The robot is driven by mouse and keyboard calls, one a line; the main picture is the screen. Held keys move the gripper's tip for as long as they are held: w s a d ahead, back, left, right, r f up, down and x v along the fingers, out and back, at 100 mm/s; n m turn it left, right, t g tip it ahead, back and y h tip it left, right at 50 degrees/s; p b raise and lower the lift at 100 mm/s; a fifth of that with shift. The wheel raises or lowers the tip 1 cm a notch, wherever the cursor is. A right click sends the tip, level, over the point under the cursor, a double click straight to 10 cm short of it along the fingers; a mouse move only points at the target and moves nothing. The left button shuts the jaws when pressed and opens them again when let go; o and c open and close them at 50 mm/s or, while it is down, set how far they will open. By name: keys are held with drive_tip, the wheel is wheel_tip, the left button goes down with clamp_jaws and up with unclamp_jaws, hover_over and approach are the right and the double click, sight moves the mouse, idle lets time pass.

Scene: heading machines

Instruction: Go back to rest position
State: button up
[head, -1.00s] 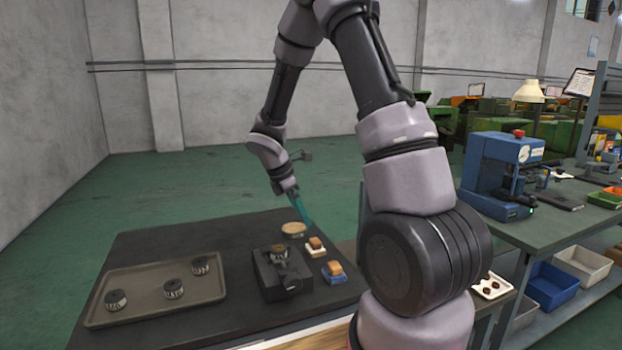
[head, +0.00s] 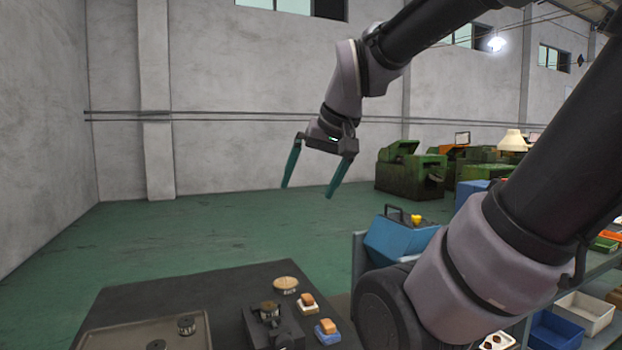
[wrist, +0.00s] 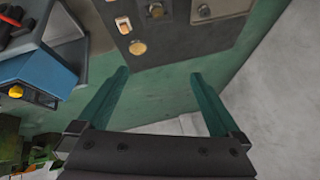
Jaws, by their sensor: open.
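My gripper (head: 309,191) is open and empty, with two teal fingers apart. In the head view it is raised well above and beyond the dark table (head: 190,284), over the green floor. In the wrist view the gripper (wrist: 158,80) also shows nothing between its fingers, with the table at the top of the picture. My arm reaches in from the right and bends over at the top of the head view.
On the table are a tray (head: 130,335) with dark ribbed parts, a black fixture (head: 285,331), a round tan disc (head: 286,283) and two small blocks. A blue box (head: 398,238) with a handle stands to the right. Green machines (head: 411,172) stand behind.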

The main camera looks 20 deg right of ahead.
drive_tip(key=shift+s+a+r+m+t, duration=0.2)
drive_tip(key=shift+s+r+m+t, duration=0.2)
drive_tip(key=shift+s+m, duration=0.25)
idle(1.0)
